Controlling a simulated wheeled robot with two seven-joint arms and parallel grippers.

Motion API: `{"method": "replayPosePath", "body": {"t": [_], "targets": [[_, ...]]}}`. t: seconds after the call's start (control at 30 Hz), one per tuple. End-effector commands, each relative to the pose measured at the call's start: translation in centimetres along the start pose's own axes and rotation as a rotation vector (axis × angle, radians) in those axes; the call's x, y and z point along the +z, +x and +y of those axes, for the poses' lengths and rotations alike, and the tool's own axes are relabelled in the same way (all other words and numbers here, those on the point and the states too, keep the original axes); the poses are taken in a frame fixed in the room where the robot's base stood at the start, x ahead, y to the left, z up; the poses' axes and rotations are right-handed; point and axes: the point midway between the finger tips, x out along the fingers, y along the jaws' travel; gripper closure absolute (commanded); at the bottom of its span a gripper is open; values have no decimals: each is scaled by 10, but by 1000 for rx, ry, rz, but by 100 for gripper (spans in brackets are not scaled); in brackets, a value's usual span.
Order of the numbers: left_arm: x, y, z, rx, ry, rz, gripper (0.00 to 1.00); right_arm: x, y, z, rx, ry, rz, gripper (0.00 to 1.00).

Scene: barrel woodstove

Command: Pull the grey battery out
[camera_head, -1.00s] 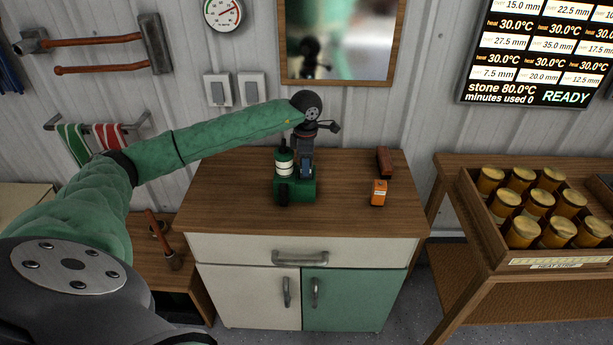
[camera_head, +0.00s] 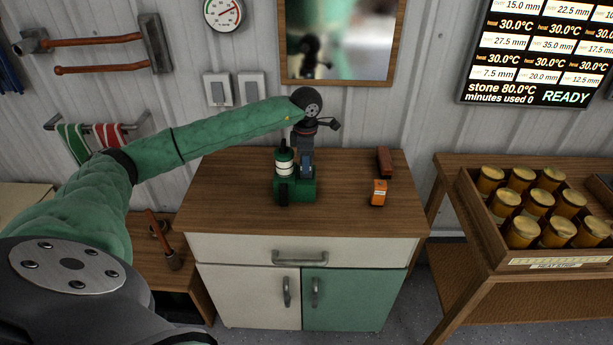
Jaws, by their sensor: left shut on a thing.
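A green device (camera_head: 297,190) stands on the wooden top of a cabinet. It carries a green and white cylinder (camera_head: 285,162) at its left. My left gripper (camera_head: 306,168) reaches down from above, just right of this cylinder, and is shut at the device's top. The thing between its fingers is too small and too covered to make out clearly; I take it to be the grey battery. I cannot tell whether it still sits in the device. My right gripper is not in view.
An orange block (camera_head: 378,193) and a dark red block (camera_head: 385,162) lie right of the device. The cabinet top (camera_head: 335,216) is clear in front. A wall with a mirror (camera_head: 340,40) stands behind. A crate of jars (camera_head: 560,262) stands on the right bench.

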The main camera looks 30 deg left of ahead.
Motion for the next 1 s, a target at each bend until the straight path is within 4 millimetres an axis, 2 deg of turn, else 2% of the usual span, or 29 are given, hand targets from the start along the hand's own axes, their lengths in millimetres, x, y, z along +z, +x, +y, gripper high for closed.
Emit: {"method": "replayPosePath", "body": {"t": [1.0], "targets": [[0,-28,0,0,0,0,96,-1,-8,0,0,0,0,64]]}}
